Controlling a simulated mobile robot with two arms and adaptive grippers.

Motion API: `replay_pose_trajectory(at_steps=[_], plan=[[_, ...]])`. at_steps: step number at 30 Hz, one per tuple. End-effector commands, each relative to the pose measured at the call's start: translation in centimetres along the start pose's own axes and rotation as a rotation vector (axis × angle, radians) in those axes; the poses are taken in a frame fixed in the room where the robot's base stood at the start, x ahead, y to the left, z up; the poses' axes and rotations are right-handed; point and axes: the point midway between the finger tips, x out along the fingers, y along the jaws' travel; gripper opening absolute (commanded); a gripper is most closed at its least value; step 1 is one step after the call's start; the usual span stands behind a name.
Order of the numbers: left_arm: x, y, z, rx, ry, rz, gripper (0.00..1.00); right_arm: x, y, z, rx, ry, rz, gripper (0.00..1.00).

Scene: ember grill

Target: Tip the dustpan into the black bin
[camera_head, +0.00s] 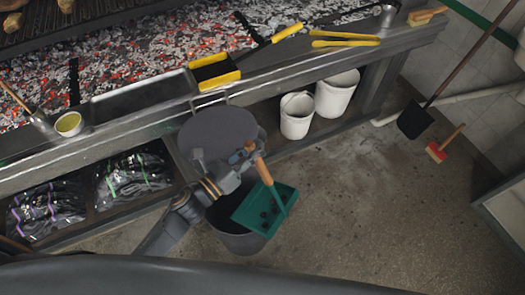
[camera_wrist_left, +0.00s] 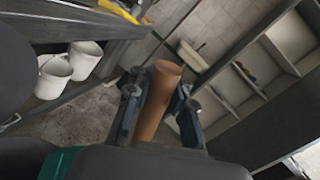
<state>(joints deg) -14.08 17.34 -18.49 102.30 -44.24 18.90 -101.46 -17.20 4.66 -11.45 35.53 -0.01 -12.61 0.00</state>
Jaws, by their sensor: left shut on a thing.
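The green dustpan (camera_head: 283,207) is above the black bin (camera_head: 238,244) and covers part of its mouth. Several small dark lumps lie in the pan. I cannot tell how far the pan is tilted. My left gripper (camera_head: 246,157) is shut on the dustpan's orange-brown handle (camera_head: 264,173). In the left wrist view the handle (camera_wrist_left: 158,98) stands between the fingers of my left gripper (camera_wrist_left: 157,110), and a green edge of the dustpan (camera_wrist_left: 58,162) shows at lower left. The bin's inside is mostly hidden. My right gripper is not in view.
A round dark disc (camera_head: 216,133) is behind my left gripper by the grill's front edge. White buckets (camera_head: 297,116) stand under the counter. A black shovel (camera_head: 415,120) and a red brush (camera_head: 437,151) are at right. The floor right of the bin is clear.

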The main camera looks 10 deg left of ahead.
Motion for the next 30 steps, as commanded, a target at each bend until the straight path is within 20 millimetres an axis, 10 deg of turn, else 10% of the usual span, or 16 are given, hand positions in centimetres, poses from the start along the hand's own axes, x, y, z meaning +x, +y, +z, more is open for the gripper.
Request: replay_pose_trajectory(at_steps=[30], plan=[[-1.6,8.1,2.3,-0.226,-0.049,-0.005,0.0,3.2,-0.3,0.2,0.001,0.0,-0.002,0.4]])
